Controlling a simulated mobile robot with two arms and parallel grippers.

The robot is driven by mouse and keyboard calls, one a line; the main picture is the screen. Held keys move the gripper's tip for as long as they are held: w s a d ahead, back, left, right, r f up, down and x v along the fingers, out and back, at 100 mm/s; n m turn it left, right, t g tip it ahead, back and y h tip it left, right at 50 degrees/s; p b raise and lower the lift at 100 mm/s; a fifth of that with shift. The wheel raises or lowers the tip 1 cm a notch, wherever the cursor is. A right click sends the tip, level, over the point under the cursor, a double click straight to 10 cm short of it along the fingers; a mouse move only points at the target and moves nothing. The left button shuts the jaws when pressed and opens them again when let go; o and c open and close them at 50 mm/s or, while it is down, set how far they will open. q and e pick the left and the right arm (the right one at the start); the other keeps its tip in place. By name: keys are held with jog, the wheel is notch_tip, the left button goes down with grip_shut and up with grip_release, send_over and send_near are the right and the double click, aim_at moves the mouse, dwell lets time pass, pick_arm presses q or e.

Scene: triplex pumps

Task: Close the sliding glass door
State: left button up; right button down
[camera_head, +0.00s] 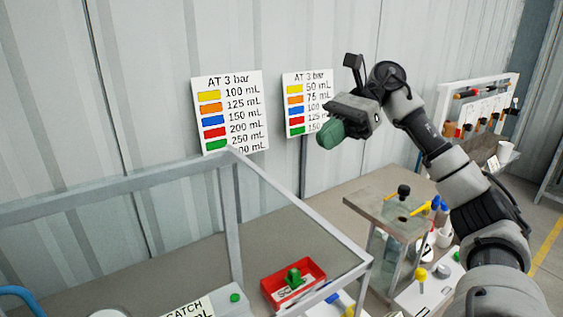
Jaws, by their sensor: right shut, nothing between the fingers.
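A grey-framed glass enclosure (232,158) fills the lower left. Its frame has a post (231,225) and a slanting top rail that runs down to a corner at the lower right. The clear panes are hard to see, so I cannot tell which part is the sliding door or how far it stands open. My right gripper (325,131) has green fingertips, is shut and empty, and is raised above and behind the enclosure's right corner, before the wall signs. It appears apart from the frame. My left gripper is not in view.
A red tray (270,284) with a green part sits inside the frame's outline. Right of it stands a pump unit with a flat metal top (375,200) and coloured knobs. Two volume signs (230,112) hang at the back. A tool rack (440,105) stands at the far right.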

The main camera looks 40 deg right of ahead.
jog(key=a+r+p+x, duration=0.1)
jog(key=p+x, duration=0.2)
jog(key=x, duration=0.8)
jog(key=shift+r, duration=0.45)
jog(key=shift+w, duration=0.15)
